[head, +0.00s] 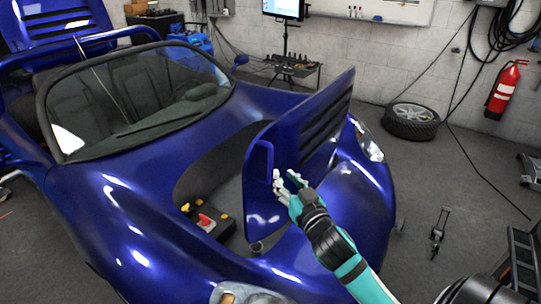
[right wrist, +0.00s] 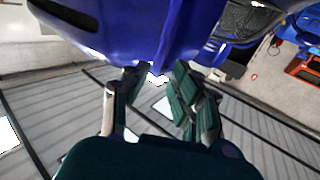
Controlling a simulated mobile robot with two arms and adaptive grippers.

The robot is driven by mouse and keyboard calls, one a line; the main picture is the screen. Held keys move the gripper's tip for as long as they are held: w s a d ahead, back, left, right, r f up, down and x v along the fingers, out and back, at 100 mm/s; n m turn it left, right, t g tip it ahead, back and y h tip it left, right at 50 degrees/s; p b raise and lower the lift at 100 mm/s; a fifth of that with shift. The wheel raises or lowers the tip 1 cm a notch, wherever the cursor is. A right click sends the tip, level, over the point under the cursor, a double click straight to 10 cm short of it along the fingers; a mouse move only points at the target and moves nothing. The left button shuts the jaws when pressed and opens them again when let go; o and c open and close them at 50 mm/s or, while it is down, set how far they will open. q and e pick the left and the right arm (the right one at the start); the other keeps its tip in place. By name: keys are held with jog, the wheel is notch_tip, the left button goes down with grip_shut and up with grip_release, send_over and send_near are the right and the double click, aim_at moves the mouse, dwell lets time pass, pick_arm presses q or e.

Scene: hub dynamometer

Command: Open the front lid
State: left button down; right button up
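The front lid (head: 300,150) of the blue car stands raised and tilted, with dark louvres on its upper part. The front compartment (head: 225,185) beneath it is uncovered. My left gripper is not in view.
The compartment holds a red and yellow item (head: 205,221). A small tool table (head: 293,66) stands behind the car. The floor right of the car is mostly open.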

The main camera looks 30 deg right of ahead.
aim_at(272, 160)
jog(key=w, duration=0.3)
jog(key=w+d+p, duration=0.1)
jog(key=w, duration=0.5)
jog(key=shift+w+d, duration=0.4)
grip_shut()
jog(key=shift+w+f, duration=0.1)
